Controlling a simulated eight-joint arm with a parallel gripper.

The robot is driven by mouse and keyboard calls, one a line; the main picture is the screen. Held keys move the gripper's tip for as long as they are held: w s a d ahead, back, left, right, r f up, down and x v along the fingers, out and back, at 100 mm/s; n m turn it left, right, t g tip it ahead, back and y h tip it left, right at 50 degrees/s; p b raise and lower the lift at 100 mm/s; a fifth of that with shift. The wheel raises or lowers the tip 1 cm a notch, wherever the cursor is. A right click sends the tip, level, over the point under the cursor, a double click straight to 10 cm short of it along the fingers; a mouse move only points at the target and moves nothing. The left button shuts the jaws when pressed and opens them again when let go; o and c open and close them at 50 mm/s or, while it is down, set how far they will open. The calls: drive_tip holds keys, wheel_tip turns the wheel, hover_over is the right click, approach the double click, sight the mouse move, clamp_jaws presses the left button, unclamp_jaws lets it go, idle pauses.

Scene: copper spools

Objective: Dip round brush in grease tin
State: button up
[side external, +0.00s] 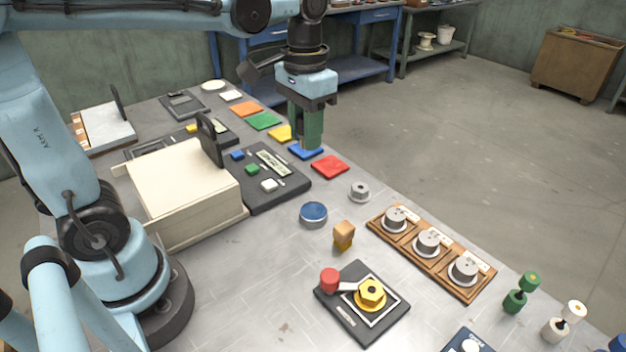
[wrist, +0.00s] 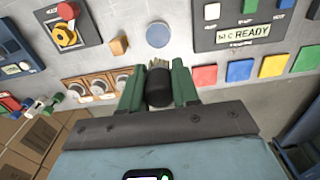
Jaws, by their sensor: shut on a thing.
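My gripper (side external: 308,140) has green fingers and is over the row of coloured tiles, above the blue one. In the wrist view my gripper (wrist: 159,90) is shut on the round brush (wrist: 159,86), a black cylinder with pale bristles at its far end. The brush is mostly hidden by the fingers in the side view. A low round tin with a blue top, apparently the grease tin (side external: 313,213), stands on the table to the front of the gripper. The tin (wrist: 158,34) lies beyond the bristles in the wrist view, apart from them.
A wooden block (side external: 344,236) and a small metal ring piece (side external: 359,190) stand near the tin. A wooden rack (side external: 450,284) with spools, a panel with a red-and-yellow knob (side external: 370,294) and a cream box (side external: 182,185) surround the area. A red tile (side external: 330,166) lies near the gripper.

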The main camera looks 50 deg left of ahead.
idle(0.4)
approach(314, 211)
drive_tip(key=shift+f, duration=2.85)
drive_tip(key=shift+f, duration=0.55)
wheel_tip(314, 211, up, 7)
idle(1.1)
idle(0.4)
